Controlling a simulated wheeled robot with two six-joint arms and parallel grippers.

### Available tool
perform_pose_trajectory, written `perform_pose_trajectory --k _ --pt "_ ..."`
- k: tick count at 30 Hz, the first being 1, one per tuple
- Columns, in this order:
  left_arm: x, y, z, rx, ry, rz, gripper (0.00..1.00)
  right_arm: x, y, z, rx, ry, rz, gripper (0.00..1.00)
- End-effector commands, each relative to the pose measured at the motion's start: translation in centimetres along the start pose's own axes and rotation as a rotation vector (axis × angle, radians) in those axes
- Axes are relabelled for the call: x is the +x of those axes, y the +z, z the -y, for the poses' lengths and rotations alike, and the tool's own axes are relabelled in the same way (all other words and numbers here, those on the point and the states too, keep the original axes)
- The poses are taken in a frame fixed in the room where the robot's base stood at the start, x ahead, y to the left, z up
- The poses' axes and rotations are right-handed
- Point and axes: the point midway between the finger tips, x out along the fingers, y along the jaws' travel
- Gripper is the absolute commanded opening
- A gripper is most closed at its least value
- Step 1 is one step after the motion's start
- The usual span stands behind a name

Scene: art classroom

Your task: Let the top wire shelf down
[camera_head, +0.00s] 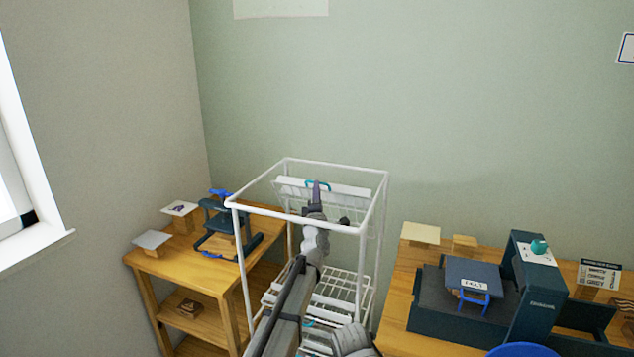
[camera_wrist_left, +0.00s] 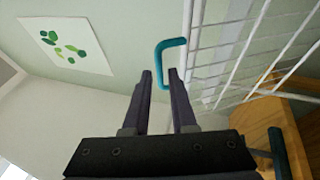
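The top wire shelf (camera_head: 350,191) is white and stands folded up near the back of the white drying rack (camera_head: 238,212). Its teal handle (camera_head: 325,184) is at its upper edge. My left gripper (camera_head: 317,186) reaches up inside the rack's top frame to this handle. In the left wrist view, the gripper's two dark fingers (camera_wrist_left: 161,72) are apart, and one bar of the teal handle (camera_wrist_left: 160,62) shows between their tips. I cannot tell whether they touch it. The shelf's wires (camera_wrist_left: 235,50) run to the right.
Lower wire shelves (camera_head: 340,285) lie below in the rack, partly hidden by my left arm. A wooden table (camera_head: 150,262) with a blue-handled press stands left. A wooden bench (camera_head: 397,305) with a dark machine (camera_head: 455,318) stands right. The wall is close behind.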

Motion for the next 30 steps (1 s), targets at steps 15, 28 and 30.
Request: perform_pose_trajectory --k 15,28,30 --pt "3.9 0.0 0.0 0.001 -0.001 0.001 0.25 -1.1 0.1 -0.1 0.000 0.000 0.000 0.00" --pt "3.9 0.0 0.0 0.001 -0.001 0.001 0.00 -1.1 0.1 -0.1 0.000 0.000 0.000 0.00" --pt "3.9 0.0 0.0 0.001 -0.001 0.001 0.00 -1.1 0.1 -0.1 0.000 0.000 0.000 0.00"
